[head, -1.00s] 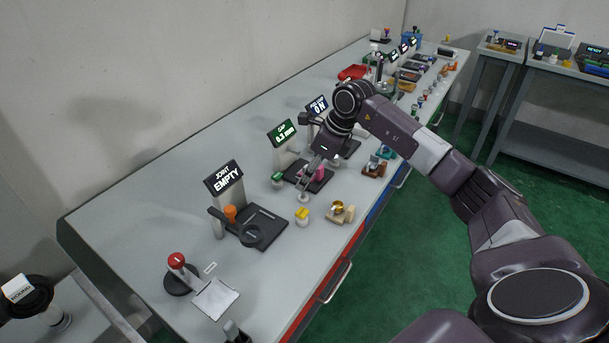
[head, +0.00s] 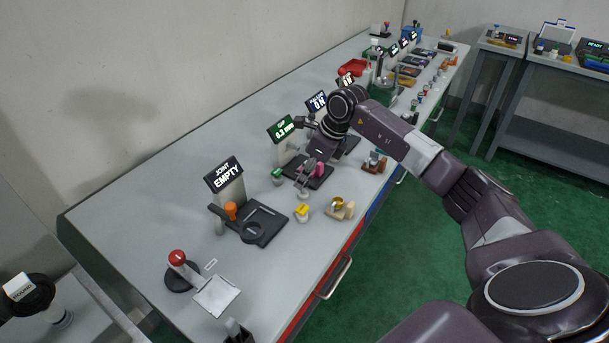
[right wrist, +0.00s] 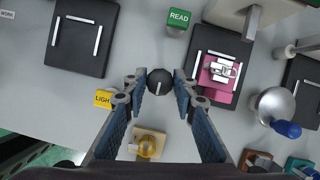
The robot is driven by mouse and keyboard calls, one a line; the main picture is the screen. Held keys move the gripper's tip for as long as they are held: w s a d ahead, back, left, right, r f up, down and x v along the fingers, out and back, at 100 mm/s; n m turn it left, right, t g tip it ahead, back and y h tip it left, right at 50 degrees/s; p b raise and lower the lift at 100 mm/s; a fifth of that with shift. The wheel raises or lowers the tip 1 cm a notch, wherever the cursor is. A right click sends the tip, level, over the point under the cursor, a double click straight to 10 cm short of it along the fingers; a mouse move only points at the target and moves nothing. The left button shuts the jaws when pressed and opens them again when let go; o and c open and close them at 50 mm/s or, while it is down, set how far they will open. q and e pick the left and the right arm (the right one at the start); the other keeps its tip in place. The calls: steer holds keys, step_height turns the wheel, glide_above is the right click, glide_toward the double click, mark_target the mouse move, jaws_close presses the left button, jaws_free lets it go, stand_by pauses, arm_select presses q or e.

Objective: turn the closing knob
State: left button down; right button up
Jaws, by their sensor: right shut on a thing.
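A dark round knob (right wrist: 160,82) with a white pointer line sits between my right fingertips in the right wrist view. My right gripper (right wrist: 160,88) is shut on it, one finger on each side. In the head view, my right gripper (head: 304,181) points down at the front edge of the gap station, and the knob is mostly hidden there. A pink block (right wrist: 218,80) lies on the station's black plate (right wrist: 199,47) beside the knob. The green-lit sign (head: 281,128) behind it appears to read gap 0.3 mm. My left gripper is not in view.
A yellow light block (right wrist: 104,98) and a wooden block with a brass dome (right wrist: 148,146) stand near my fingers. A green read button (right wrist: 179,19) is behind. The joint sign (head: 224,174) reads empty. A red-topped button (head: 177,258) stands nearer.

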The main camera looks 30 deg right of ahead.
steer(key=m, duration=0.2)
steer(key=m+t+h+b, duration=0.1)
steer(key=m, duration=0.1)
steer(key=shift+m+h, duration=0.3)
steer(key=m+h+b, duration=0.1)
steer(key=m, duration=0.1)
steer(key=m+h+b, duration=0.1)
steer(key=m+b, duration=0.1)
steer(key=m, duration=0.1)
steer(key=shift+a, duration=0.2)
steer(key=m+b, duration=0.1)
steer(key=m, duration=0.1)
steer(key=m+g+h+b, duration=0.1)
steer(key=m, duration=0.1)
steer(key=shift+w+m+h, duration=0.1)
steer(key=shift+m+h, duration=0.2)
steer(key=shift+m, duration=0.1)
steer(key=shift+r+m+g+h+b, duration=0.1)
steer(key=shift+m+g+h+b, duration=0.45)
steer(key=shift+m, duration=1.15)
steer(key=o, duration=1.2)
steer(key=shift+c, duration=0.2)
steer(key=shift+a, duration=0.1)
